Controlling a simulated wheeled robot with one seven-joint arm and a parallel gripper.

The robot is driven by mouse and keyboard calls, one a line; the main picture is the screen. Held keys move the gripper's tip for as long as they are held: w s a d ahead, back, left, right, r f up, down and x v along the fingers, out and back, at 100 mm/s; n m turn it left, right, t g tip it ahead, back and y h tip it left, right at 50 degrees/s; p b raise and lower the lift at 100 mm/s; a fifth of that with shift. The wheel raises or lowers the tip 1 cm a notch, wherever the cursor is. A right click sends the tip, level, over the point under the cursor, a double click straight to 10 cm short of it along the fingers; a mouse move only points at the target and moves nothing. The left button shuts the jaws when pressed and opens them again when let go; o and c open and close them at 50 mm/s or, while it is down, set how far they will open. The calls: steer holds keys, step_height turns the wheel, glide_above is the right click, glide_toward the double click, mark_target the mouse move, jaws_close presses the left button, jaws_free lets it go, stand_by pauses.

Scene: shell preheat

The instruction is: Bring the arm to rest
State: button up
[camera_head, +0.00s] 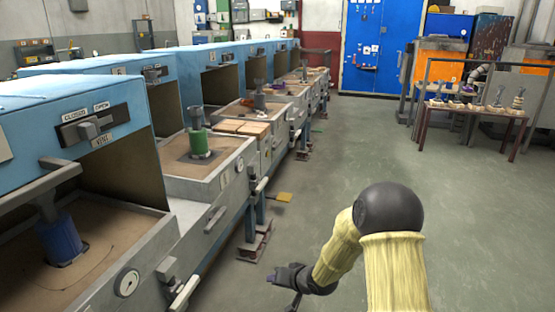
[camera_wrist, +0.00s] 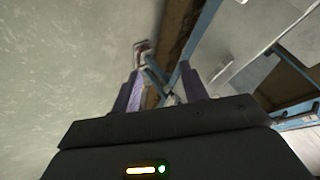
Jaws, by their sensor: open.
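My arm reaches forward and down over the floor in the head view, in a yellowish sleeve with a dark rounded joint. My gripper (camera_head: 282,287) is at its end, low in the middle of the picture and to the right of the nearest bench's legs. In the wrist view, the two fingers of my gripper (camera_wrist: 160,88) stand apart, and I see nothing held between them. Past them show the floor, a blue frame and a small reddish foot. I cannot tell how far the fingers are from the frame.
A row of blue ovens (camera_head: 205,75) with pull-out trays runs along the left. A green cylinder (camera_head: 199,143) and a blue one (camera_head: 61,238) stand on trays. A yellow item (camera_head: 285,197) sticks out near the bench. Open floor (camera_head: 470,220) lies right, before a table (camera_head: 470,107).

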steer(key=s+d+r+g+h, duration=0.1)
steer(key=s+d+r+h, duration=0.4)
steer(key=s+d+r, duration=0.45)
steer(key=s+d+r+g+h, duration=0.1)
steer(key=s+d+g, duration=0.1)
steer(key=s, duration=0.5)
steer(key=s+d+r+g, duration=0.1)
steer(key=s+d, duration=0.2)
steer(key=s, duration=0.5)
step_height(320, 180, up, 35)
steer(key=p, duration=3.5)
steer(key=shift+w+a+f, duration=0.1)
steer(key=shift+w, duration=0.05)
steer(key=shift+c, duration=0.8)
